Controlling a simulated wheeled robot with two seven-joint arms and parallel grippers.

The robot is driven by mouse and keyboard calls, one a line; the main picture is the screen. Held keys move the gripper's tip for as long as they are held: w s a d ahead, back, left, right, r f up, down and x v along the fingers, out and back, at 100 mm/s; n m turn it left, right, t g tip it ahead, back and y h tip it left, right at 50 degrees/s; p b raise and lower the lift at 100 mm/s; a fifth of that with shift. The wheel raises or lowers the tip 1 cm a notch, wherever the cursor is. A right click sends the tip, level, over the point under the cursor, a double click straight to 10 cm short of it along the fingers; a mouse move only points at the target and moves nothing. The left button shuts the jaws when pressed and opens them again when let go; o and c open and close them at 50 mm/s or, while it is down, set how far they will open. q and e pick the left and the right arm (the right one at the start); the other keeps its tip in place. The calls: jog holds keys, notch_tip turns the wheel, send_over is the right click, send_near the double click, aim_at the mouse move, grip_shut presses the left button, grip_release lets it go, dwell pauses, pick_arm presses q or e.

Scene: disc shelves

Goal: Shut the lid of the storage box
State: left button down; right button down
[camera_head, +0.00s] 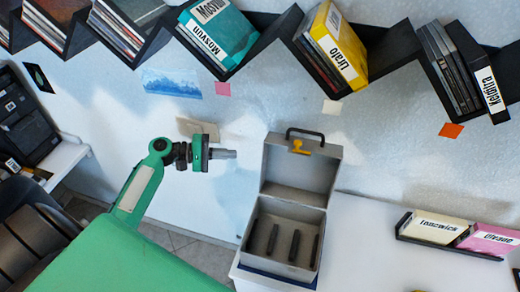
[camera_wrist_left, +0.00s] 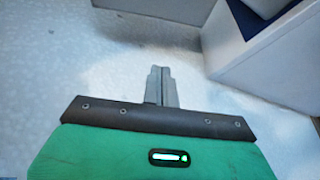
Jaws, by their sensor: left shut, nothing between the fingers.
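The storage box (camera_head: 257,256) is grey and stands on a white table, with its lid (camera_head: 300,172) raised upright at the back. The lid has a dark handle on top and a yellow latch (camera_head: 301,147). Several dark slots or bars show inside the open box. My left gripper (camera_head: 232,154) is to the left of the raised lid, apart from it, with its fingers together and empty. The closed fingers also show in the left wrist view (camera_wrist_left: 162,85). My right gripper is not in view.
A zigzag black shelf (camera_head: 270,40) with disc cases runs along the wall above. A black rack (camera_head: 450,248) with cases sits on the white table (camera_head: 365,250) to the right. A dark device (camera_head: 30,120) stands at the left.

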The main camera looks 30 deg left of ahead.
pick_arm(q)
notch_tip(320, 180, up, 4)
jog(key=m+h, duration=0.1)
jog(key=s+r+p+x, duration=0.1)
jog(key=p+x, duration=0.3)
jog(key=x, duration=0.5)
jog(key=shift+d+f, duration=0.25)
jog(key=shift+d, duration=0.5)
jog(key=shift+w, duration=0.1)
